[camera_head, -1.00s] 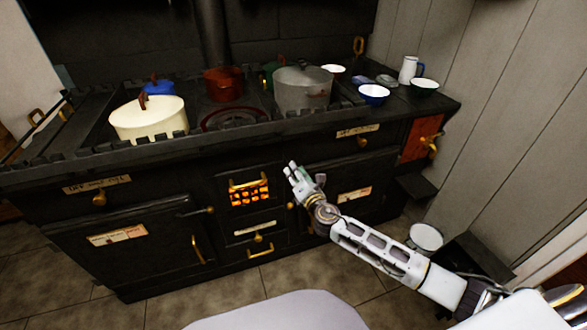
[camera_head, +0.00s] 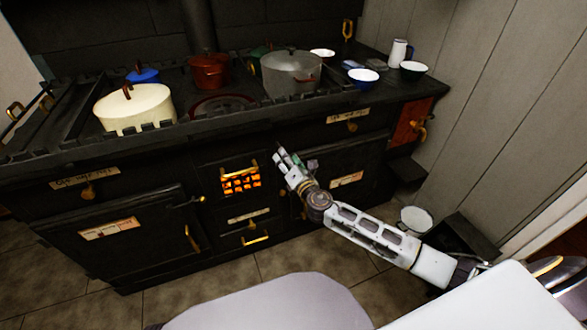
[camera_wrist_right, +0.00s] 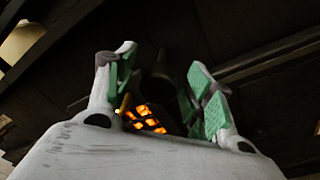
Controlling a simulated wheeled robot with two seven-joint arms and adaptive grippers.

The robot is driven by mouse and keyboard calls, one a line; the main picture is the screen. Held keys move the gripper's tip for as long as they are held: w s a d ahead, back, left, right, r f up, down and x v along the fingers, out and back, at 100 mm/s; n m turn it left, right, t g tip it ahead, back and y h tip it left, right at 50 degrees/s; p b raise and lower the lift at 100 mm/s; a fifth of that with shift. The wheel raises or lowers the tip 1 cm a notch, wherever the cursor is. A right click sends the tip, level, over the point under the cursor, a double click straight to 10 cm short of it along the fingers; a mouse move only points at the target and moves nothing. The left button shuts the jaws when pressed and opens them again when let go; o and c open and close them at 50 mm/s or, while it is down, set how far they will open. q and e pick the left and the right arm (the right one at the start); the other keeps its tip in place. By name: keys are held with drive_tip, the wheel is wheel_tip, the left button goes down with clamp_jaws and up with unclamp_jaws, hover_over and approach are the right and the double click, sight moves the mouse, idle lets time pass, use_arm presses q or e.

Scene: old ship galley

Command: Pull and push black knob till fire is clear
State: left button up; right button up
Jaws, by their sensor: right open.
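The fire (camera_head: 240,180) glows orange behind a small grate in the middle of the black stove front. My right gripper (camera_head: 295,160) is in front of the stove, just right of and slightly above the grate, with its fingers apart. In the right wrist view the open gripper (camera_wrist_right: 161,85) has green finger pads on both sides. A dark rounded shape, apparently the black knob (camera_wrist_right: 160,72), shows between the fingers, above the glow. I cannot tell whether the fingers touch it. In the head view the knob cannot be made out. My left gripper is out of view.
On the stove top stand a cream pot (camera_head: 135,107), a red pot (camera_head: 210,70), a grey pot (camera_head: 291,73) and bowls. Brass handles stick out from the stove front. A white bucket (camera_head: 416,219) stands on the floor at right, beside the panelled wall.

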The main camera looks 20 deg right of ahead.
drive_tip(key=shift+s, duration=0.1)
drive_tip(key=s+d, duration=0.1)
drive_tip(key=s, duration=1)
drive_tip(key=shift+s, duration=0.3)
idle(0.3)
drive_tip(key=shift+d, duration=0.1)
